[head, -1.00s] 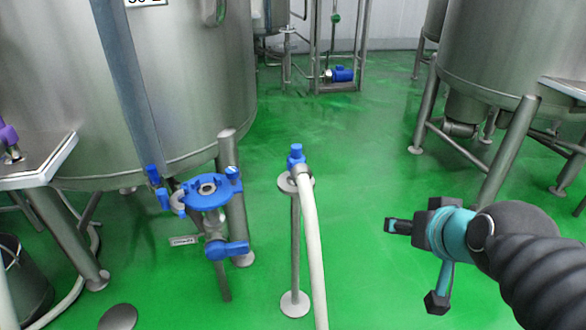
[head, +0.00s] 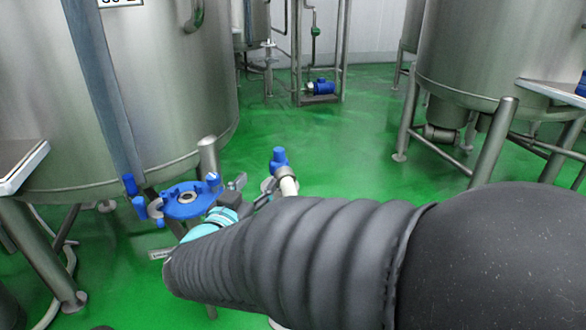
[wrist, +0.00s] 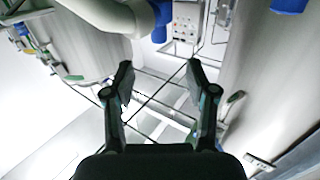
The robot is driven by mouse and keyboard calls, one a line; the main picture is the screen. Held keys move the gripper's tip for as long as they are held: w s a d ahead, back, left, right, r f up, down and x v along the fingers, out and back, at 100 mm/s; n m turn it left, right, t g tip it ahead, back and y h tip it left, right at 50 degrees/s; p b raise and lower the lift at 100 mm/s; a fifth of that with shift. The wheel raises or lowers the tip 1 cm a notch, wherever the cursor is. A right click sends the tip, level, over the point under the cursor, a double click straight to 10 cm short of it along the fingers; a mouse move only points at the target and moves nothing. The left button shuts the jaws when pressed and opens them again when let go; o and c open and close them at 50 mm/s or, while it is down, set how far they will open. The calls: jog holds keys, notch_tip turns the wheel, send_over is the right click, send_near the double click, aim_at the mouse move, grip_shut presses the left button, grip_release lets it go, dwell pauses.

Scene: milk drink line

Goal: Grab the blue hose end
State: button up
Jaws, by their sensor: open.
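The blue hose end (head: 280,159) tops a white hose (head: 289,184) at a floor stand. In the wrist view the blue end (wrist: 160,24) shows at the top edge, with the pale hose (wrist: 108,12) running off to its left. My gripper (head: 254,190) is close to the hose just below the blue end in the head view, partly hidden behind my arm. In the wrist view my gripper (wrist: 160,80) is open, with nothing between its fingers. The blue end lies above the fingertips in that picture. Most of the hose and stand is hidden by my arm.
Another tank (head: 480,50) stands on legs at right. The green floor (head: 340,135) between them is open.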

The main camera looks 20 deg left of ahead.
aim_at(277, 158)
jog(key=shift+h, duration=0.3)
jog(key=w, duration=0.6)
jog(key=shift+w+d+f, duration=0.15)
jog(key=shift+w+d, duration=0.05)
jog(key=shift+d, duration=0.05)
jog(key=shift+w+d, duration=0.15)
jog(key=shift+w, duration=1.55)
jog(key=shift+w+d, duration=0.1)
jog(key=shift+w, duration=1.6)
grip_shut()
